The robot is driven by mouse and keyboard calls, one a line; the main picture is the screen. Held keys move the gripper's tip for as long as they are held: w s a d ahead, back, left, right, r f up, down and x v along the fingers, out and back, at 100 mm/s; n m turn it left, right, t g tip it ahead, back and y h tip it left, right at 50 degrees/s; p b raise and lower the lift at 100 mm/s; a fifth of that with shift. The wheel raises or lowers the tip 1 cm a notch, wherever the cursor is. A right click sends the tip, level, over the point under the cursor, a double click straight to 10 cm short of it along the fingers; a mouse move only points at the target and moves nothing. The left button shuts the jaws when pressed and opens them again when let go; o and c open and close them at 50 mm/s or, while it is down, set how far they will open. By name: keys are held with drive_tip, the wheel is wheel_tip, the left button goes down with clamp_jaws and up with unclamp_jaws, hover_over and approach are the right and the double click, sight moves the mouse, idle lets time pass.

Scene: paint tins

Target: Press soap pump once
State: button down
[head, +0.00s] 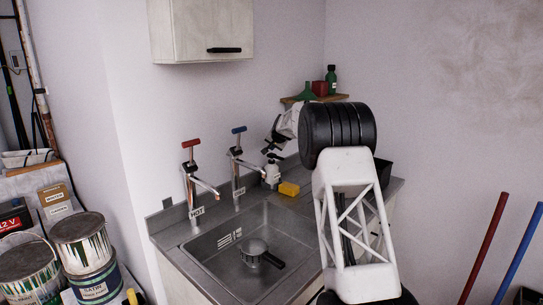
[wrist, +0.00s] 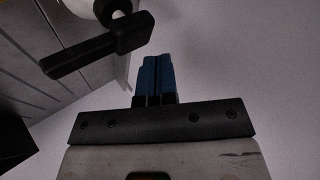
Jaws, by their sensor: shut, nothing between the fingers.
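The soap pump is a small white bottle (head: 272,175) with a black top, standing at the back right of the sink counter. In the wrist view a black pump head with a spout (wrist: 98,46) shows at the upper left, with part of a white round shape behind it. My gripper (head: 268,147) is just above the pump in the head view, its dark fingers pointing down and left. In the wrist view its blue fingertips (wrist: 155,75) are together and empty, to the right of the black head. I cannot tell whether they touch it.
A yellow sponge (head: 289,188) lies right of the pump. The cold tap with a blue handle (head: 238,160) stands close on its left, the red-handled tap (head: 190,170) farther left. A pan (head: 255,250) lies in the sink (head: 215,245). A shelf (head: 300,100) with bottles is behind.

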sight(273, 154)
drive_tip(key=shift+f, duration=1.25)
idle(1.8)
drive_tip(key=shift+r, duration=1.25)
drive_tip(key=shift+r, duration=0.15)
drive_tip(key=shift+r, duration=2.35)
